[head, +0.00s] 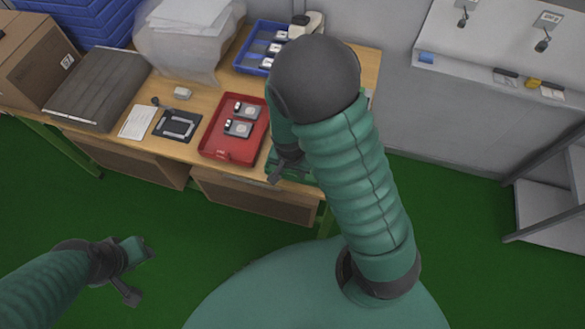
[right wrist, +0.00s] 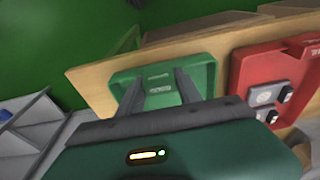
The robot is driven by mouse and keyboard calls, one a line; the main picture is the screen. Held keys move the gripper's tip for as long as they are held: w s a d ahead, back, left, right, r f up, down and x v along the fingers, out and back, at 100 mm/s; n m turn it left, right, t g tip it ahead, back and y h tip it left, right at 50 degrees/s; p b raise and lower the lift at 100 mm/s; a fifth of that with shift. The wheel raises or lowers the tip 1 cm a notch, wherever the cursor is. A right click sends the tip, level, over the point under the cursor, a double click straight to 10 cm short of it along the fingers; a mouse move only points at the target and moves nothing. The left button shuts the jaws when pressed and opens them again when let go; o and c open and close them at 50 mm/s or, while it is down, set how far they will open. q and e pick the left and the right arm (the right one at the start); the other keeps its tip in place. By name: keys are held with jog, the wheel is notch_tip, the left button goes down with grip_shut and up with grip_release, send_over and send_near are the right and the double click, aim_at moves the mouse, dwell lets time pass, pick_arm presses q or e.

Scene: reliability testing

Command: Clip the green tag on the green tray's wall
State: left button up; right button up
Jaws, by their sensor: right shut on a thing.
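The green tray (right wrist: 203,72) lies on the wooden table in the right wrist view. In the head view my right arm hides most of it. My right gripper (right wrist: 160,78) is over the tray, its two dark fingers apart with a green piece with pale marks, the green tag (right wrist: 159,88), between them. The tag is hard to tell from the tray behind it, and I cannot tell whether it touches the tray's wall. In the head view my right gripper (head: 284,170) is at the table's front edge. My left gripper (head: 132,270) is open and empty above the green floor.
A red tray (head: 213,149) with small devices is beside the green tray. A blue tray (head: 242,66) stands behind. A black mat (head: 166,126), white paper (head: 137,122), a dark grey case (head: 97,88) and a cardboard box (head: 30,65) fill the table's left. A grey shelf (head: 545,205) stands right.

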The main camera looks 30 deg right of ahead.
jog(key=shift+f+b, duration=0.35)
jog(key=shift+f, duration=0.1)
dwell(0.8)
jog(key=shift+r+p, duration=0.5)
jog(key=shift+p, duration=0.1)
jog(key=shift+f+b, duration=0.3)
jog(key=shift+f, duration=0.15)
dwell(1.0)
jog(key=shift+r+p, duration=0.45)
jog(key=shift+p, duration=0.1)
jog(key=shift+f+b, duration=0.3)
jog(key=shift+f, duration=0.15)
dwell(0.9)
jog(key=o, duration=1.4)
notch_tip(320, 180, up, 7)
jog(key=p, duration=0.7)
jog(key=shift+r, duration=0.1)
